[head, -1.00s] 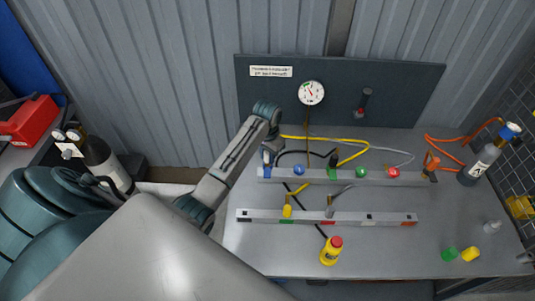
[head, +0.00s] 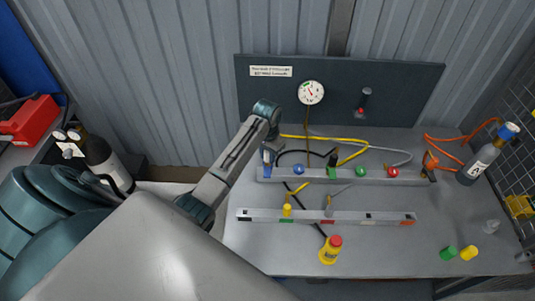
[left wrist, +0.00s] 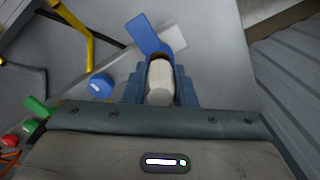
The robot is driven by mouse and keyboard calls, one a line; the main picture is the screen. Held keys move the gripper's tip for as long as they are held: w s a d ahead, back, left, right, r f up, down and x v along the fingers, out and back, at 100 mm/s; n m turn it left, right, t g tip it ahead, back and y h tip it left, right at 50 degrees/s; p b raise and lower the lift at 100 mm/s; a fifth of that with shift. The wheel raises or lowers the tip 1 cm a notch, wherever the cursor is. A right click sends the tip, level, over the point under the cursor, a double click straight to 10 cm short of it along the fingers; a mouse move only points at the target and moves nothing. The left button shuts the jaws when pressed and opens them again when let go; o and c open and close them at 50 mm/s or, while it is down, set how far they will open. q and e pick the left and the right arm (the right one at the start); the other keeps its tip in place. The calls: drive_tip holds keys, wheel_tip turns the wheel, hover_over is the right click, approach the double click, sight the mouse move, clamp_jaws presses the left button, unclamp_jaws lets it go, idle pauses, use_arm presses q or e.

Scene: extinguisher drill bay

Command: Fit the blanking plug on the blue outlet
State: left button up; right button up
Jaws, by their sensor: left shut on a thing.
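My left gripper (head: 267,159) is at the left end of the back rail (head: 316,175). In the left wrist view (left wrist: 160,88) its blue fingers are shut on a cream-white cylindrical piece (left wrist: 160,82), seemingly the blanking plug. A blue flat piece (left wrist: 146,35) lies just past the plug's tip; I cannot tell whether they touch. A round blue fitting (head: 298,169) sits on the back rail, right of the gripper; it also shows in the left wrist view (left wrist: 99,87). Which blue part is the outlet is unclear. My right gripper is not in view.
Green (head: 333,172) and red (head: 393,173) fittings follow along the back rail. A front rail (head: 350,216) lies parallel to it.

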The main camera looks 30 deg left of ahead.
use_arm(q)
drive_tip(key=shift+f+b, duration=0.3)
drive_tip(key=shift+f, duration=0.55)
idle(0.3)
drive_tip(key=o, duration=1.1)
wheel_tip(320, 180, up, 7)
drive_tip(key=b, duration=0.2)
drive_tip(key=shift+w+r+b, duration=0.1)
drive_tip(key=shift+b, duration=0.3)
wheel_tip(320, 180, up, 3)
drive_tip(key=shift+f+p, duration=0.1)
drive_tip(key=shift+p, duration=0.85)
drive_tip(key=shift+r+p, duration=0.3)
drive_tip(key=shift+r, duration=0.1)
